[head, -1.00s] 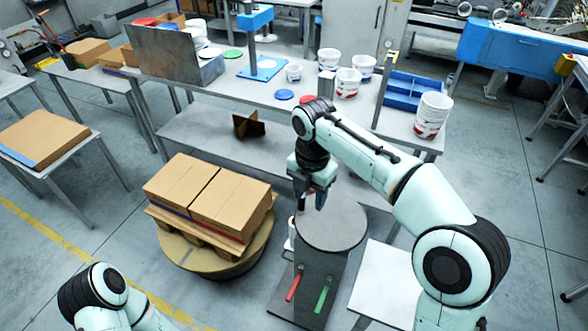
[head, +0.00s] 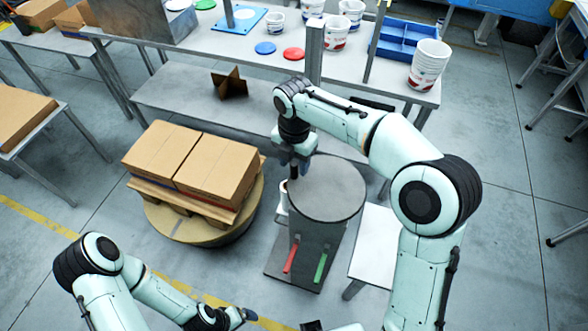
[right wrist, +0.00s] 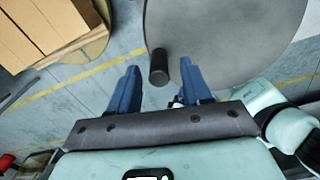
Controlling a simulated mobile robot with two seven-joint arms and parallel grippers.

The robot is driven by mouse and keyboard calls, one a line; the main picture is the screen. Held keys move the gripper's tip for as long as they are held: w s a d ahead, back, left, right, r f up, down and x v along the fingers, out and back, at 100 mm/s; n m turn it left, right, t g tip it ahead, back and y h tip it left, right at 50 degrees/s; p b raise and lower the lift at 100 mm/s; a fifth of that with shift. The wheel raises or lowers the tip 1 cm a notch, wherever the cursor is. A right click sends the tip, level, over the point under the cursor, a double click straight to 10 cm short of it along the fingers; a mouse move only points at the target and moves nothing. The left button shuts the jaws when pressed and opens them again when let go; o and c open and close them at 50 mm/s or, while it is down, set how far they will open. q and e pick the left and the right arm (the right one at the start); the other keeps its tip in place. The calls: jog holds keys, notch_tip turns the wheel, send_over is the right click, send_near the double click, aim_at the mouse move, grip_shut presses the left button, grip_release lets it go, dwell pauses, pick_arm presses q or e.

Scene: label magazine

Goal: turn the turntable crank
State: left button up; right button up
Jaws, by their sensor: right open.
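The crank is a grey disc (head: 330,190) on a dark pedestal, with an upright black handle near its rim; the handle shows best in the right wrist view (right wrist: 158,68). My right gripper (head: 294,168) is over the disc's left edge, pointing down. In the right wrist view its blue fingers (right wrist: 160,88) are apart, and the handle shows in line with the gap between them. I cannot tell whether they touch it. The round turntable (head: 160,222) carries a pallet of boxes left of the pedestal. My left gripper (head: 240,317) is low at the bottom edge, its jaws unclear.
A red lever (head: 290,259) and a green lever (head: 320,267) are on the pedestal's front. Cardboard boxes (head: 190,165) stand close on the left. A white table (head: 375,245) is on the right. A workbench (head: 340,75) with tubs and a blue tray is behind.

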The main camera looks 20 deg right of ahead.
jog(key=shift+f, duration=1.45)
jog(key=shift+c, duration=0.4)
grip_shut()
